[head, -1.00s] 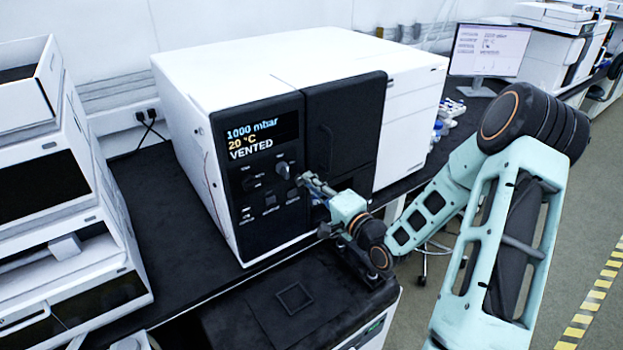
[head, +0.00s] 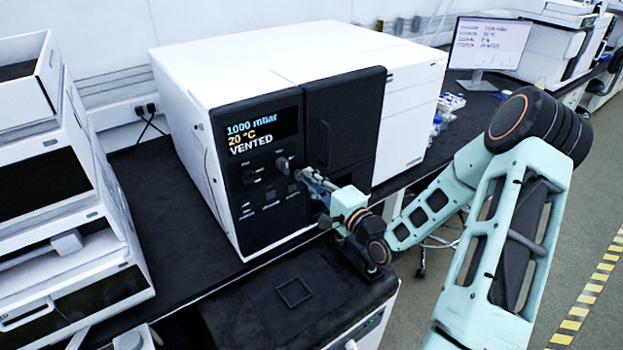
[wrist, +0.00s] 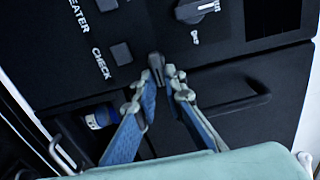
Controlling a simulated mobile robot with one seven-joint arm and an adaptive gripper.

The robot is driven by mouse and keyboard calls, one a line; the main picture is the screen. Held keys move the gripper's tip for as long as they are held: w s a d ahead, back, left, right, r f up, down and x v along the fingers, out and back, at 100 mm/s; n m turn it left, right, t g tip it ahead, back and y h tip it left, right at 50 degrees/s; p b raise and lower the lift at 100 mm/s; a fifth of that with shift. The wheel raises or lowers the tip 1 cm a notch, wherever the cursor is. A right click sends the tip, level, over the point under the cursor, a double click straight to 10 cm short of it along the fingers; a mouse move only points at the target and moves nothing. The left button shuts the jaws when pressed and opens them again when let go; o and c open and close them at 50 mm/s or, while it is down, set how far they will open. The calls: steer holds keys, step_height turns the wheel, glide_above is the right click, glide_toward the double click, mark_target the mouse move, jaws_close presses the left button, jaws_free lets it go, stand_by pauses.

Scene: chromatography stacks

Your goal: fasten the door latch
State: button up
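The door latch (wrist: 156,64) is a small dark lever at the seam between the control panel and the door in the wrist view. My gripper (wrist: 158,78) has its two blue fingers drawn together at the tips, one on each side of the lever. It looks shut on the latch. In the head view my gripper (head: 301,174) reaches the panel's right edge and hides the latch. The black door (head: 345,125) looks flush with the front of the instrument. Its bar handle (wrist: 238,106) lies to the right of my fingers in the wrist view.
The control panel (head: 258,215) has a knob (wrist: 196,10) and a CHECK button (wrist: 121,53) near my fingers. Its display reads VENTED. A black-topped unit (head: 295,291) stands below my gripper. White stacked instruments (head: 60,190) stand at left. A monitor (head: 489,46) is behind.

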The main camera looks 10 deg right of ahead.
steer(key=o, duration=0.3)
steer(key=shift+o, duration=0.2)
steer(key=v, duration=1.2)
